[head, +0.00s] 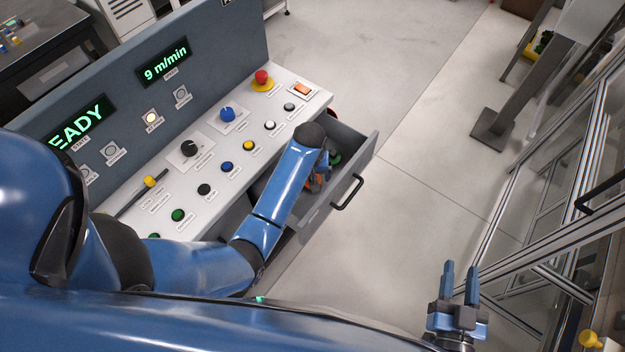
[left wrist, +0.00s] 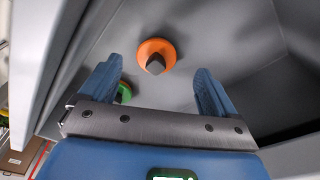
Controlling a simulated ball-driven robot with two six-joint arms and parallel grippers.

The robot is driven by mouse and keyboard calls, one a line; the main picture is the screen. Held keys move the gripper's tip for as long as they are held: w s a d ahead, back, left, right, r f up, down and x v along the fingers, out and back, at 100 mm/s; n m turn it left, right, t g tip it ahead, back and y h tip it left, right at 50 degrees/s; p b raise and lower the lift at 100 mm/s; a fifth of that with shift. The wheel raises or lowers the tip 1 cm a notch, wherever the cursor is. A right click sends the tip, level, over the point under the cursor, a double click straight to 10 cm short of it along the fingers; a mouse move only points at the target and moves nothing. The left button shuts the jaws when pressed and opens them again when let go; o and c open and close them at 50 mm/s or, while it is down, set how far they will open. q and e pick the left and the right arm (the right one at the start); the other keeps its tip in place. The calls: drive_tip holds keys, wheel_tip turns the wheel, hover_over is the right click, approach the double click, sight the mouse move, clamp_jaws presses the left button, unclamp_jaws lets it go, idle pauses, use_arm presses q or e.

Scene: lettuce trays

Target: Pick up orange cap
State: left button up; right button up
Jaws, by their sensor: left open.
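The orange cap (left wrist: 144,47), a round orange ring with a dark centre, lies on the grey drawer floor in the left wrist view. My left gripper (left wrist: 158,78) is open, with the orange cap ahead of its fingertips and between them in the picture; nothing is between the fingers. In the head view, my left gripper reaches down into the open drawer (head: 352,162), and my arm hides most of the inside. My right gripper (head: 460,275) is at the lower right, empty, fingers apart, away from the drawer.
A green cap (left wrist: 125,92) lies beside the left finger, partly hidden by it. The drawer walls are close around my left gripper. The control panel (head: 215,150) with buttons stands above the drawer.

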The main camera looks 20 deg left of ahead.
use_arm(q)
drive_tip(key=f, duration=0.1)
drive_tip(key=w+f, duration=0.1)
drive_tip(key=f, duration=0.1)
drive_tip(key=shift+w+f, duration=0.25)
drive_tip(key=shift+f, duration=0.65)
drive_tip(key=c, duration=1.1)
